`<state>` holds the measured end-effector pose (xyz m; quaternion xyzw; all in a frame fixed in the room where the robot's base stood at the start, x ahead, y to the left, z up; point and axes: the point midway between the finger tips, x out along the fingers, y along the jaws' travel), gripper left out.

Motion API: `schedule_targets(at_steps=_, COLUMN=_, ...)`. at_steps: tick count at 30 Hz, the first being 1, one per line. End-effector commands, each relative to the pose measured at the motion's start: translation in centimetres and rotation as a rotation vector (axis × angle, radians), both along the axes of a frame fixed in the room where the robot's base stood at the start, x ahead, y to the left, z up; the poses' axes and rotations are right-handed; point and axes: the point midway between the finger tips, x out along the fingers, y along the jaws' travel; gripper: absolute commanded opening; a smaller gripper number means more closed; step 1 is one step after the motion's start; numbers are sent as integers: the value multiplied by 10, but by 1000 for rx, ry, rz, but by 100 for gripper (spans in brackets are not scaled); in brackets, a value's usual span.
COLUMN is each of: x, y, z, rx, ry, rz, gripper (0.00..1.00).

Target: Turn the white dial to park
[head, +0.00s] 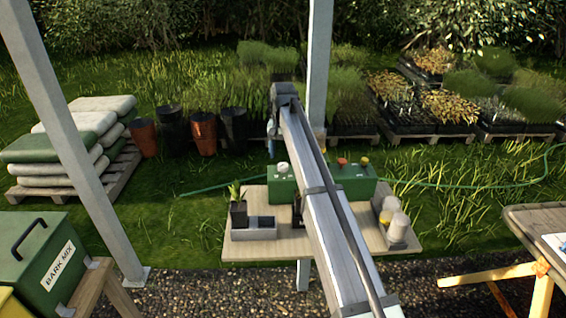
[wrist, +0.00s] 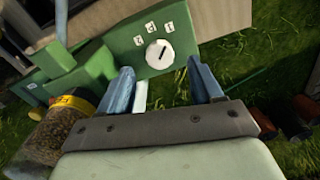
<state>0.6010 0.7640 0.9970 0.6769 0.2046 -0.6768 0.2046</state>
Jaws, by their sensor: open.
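The white dial (wrist: 160,53) is a round disc with a dark pointer line, on the face of a green box (wrist: 115,43). In the wrist view its pointer slants up to the right. Several small white labels (wrist: 151,27) sit in an arc above and left of it; their marks are too small to read surely. My gripper (wrist: 160,67) is open, its two blue fingers on either side of the dial in the picture, apparently short of it. In the head view my gripper (head: 271,153) hangs above and left of the green box (head: 281,189), which has a white knob on top.
A second green box (head: 352,180) with red and yellow knobs stands to the right. A potted plant (head: 238,212), grey tray (head: 254,228) and white containers (head: 396,222) share the wooden table (head: 275,248). A jar (wrist: 58,125) with a yellow lid lies at left in the wrist view.

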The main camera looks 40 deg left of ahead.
Motion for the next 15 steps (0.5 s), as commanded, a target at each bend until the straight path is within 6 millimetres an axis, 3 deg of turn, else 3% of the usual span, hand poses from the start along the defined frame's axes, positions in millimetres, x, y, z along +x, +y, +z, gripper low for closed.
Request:
schedule_targets(at_steps=6, x=0, y=0, z=-30, rx=-1, ry=1, rz=0, gripper=65)
schedule_targets(at_steps=15, x=0, y=0, z=-43, rx=0, ry=0, rz=0, gripper=65)
